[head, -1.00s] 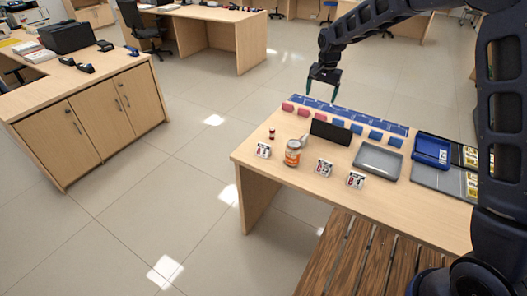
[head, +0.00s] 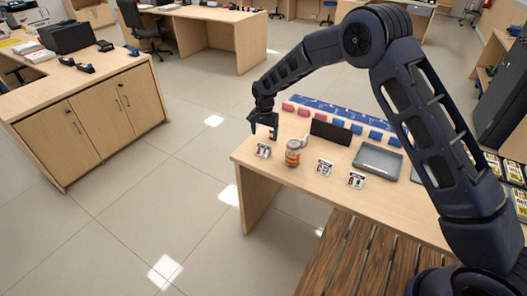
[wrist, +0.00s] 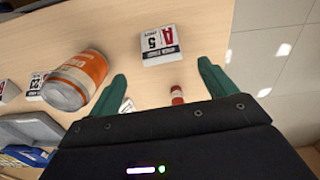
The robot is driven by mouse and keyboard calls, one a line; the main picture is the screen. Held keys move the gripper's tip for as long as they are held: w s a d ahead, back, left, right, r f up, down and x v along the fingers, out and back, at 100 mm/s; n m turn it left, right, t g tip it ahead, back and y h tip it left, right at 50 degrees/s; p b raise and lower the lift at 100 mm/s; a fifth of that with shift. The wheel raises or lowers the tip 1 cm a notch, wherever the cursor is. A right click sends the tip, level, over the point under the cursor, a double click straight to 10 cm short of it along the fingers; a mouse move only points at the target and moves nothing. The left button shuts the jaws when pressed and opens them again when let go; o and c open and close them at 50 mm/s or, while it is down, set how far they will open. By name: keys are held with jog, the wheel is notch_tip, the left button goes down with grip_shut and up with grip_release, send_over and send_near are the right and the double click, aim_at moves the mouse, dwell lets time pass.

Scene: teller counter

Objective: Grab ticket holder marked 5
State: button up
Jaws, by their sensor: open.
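The ticket holder marked 5 (wrist: 160,44) is a small white stand with a red letter A and a black 5. It stands near the table's left end in the head view (head: 263,151). My gripper (head: 264,126) is open and empty, just above and behind this holder. In the wrist view the green fingertips (wrist: 162,70) are spread apart, with the holder ahead of them, not between them. Two similar holders stand farther right, one in the middle (head: 325,168) and one at the right (head: 356,180).
An orange-labelled jar (head: 292,154) stands just right of the holder. A small red-and-white item (wrist: 177,95) is close to the fingers. A black block (head: 331,132), several pink and blue blocks and a grey tray (head: 378,161) occupy the table's right part.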

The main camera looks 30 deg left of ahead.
aim_at(264, 146)
notch_tip(264, 146, down, 8)
jog(key=shift+s+a+f, duration=0.1)
jog(key=shift+f, duration=0.1)
dwell(0.3)
jog(key=shift+c, duration=0.2)
jog(key=c, duration=1)
